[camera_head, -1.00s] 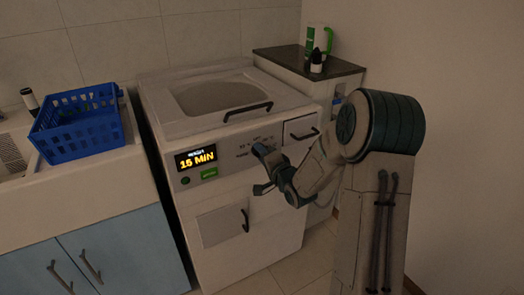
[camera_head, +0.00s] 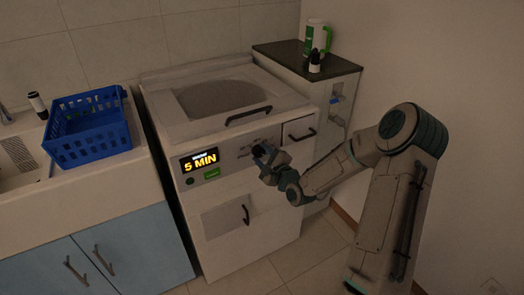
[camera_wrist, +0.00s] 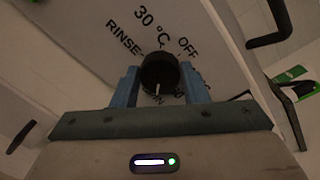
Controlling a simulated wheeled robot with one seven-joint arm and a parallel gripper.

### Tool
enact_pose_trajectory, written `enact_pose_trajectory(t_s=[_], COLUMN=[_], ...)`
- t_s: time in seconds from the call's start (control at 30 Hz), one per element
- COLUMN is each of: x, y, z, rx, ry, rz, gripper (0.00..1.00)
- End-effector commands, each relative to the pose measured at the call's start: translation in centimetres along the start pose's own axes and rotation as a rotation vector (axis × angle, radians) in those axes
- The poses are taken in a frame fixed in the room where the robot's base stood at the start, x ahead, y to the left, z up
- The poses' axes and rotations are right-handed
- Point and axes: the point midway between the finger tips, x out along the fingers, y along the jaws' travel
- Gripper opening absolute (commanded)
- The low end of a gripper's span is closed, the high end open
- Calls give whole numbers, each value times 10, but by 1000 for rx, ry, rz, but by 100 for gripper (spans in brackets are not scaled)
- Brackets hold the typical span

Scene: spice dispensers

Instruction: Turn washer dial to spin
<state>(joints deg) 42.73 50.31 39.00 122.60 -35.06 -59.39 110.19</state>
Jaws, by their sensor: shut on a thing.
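The washer (camera_head: 250,210) is a white top-loading machine in the middle of the head view. Its display (camera_head: 201,161) reads 5 MIN in yellow. My gripper (camera_head: 262,152) is at the front panel, right of the display. In the wrist view the black round dial (camera_wrist: 159,73) sits between the two blue fingers of my gripper (camera_wrist: 158,88), which is shut on it. A white mark on the dial points toward the bottom of the picture. Panel labels 30 °C, OFF and RINSE are readable; the lower labels, one ending in "IN", are partly hidden by the dial and fingers.
A blue basket (camera_head: 90,127) stands on the counter at left. A black handle (camera_head: 248,115) is on the washer's lid edge, and a drawer (camera_head: 299,130) is to the right of the dial. A dark-topped cabinet (camera_head: 325,68) carrying bottles stands behind. Floor in front is clear.

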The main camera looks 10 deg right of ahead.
Motion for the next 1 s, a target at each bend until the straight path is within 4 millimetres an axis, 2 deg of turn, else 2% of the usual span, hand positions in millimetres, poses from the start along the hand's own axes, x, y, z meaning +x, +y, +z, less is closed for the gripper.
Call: enact_pose_trajectory(t_s=[0.4, 0.97, 1.0], x=[0, 0, 0], y=[-1, -1, -1], z=[0, 0, 0], rx=[188, 212, 212], ry=[-12, -15, -14], rz=[-3, -3, -3], gripper=[17, 17, 51])
